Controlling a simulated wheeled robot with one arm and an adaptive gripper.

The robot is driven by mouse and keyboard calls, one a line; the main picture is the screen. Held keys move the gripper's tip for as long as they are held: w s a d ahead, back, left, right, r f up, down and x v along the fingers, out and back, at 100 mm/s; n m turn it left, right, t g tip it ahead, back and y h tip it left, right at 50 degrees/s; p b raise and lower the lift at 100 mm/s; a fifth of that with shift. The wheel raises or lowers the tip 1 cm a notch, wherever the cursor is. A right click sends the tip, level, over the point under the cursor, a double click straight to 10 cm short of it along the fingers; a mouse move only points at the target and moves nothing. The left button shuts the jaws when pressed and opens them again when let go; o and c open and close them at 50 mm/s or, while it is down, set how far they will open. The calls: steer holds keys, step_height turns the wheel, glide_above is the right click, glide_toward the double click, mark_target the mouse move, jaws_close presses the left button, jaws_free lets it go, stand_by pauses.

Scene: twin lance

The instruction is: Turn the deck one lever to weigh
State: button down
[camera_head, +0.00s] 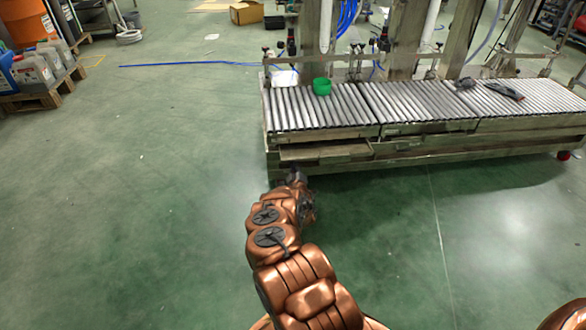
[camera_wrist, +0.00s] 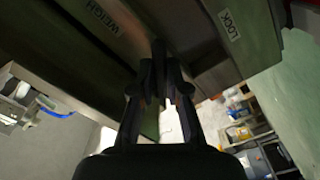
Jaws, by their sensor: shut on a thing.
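The deck one lever (camera_wrist: 158,52) is a small dark piece at the fingertips in the wrist view, mostly hidden by the fingers. It lies between a WEIGH label (camera_wrist: 98,18) on the left and a LOCK label (camera_wrist: 230,25) on the right. My gripper (camera_wrist: 161,82) is shut on it. In the head view my gripper (camera_head: 296,176) is at the lower front edge of the left roller deck (camera_head: 318,108), near its left end. The lever itself cannot be made out there.
A green bowl (camera_head: 321,87) and a white item (camera_head: 284,78) sit on the left deck. Dark items (camera_head: 504,90) lie on the right rollers. Jugs on a pallet (camera_head: 42,92) stand far left. The green floor left of the decks is mostly clear.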

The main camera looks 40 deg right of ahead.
steer(key=shift+s+d+r+n+b, duration=0.1)
steer(key=shift+r+n+b, duration=0.25)
steer(key=shift+n, duration=0.9)
steer(key=shift+d+r+n+b, duration=0.1)
steer(key=shift+r+n+b, duration=0.2)
steer(key=shift+n, duration=0.9)
steer(key=shift+s+d+r+n+b, duration=0.1)
steer(key=shift+r+n+b, duration=0.2)
steer(key=shift+n, duration=0.95)
steer(key=shift+w, duration=0.1)
steer(key=c, duration=1.2)
jaws_free()
steer(key=shift+o, duration=0.2)
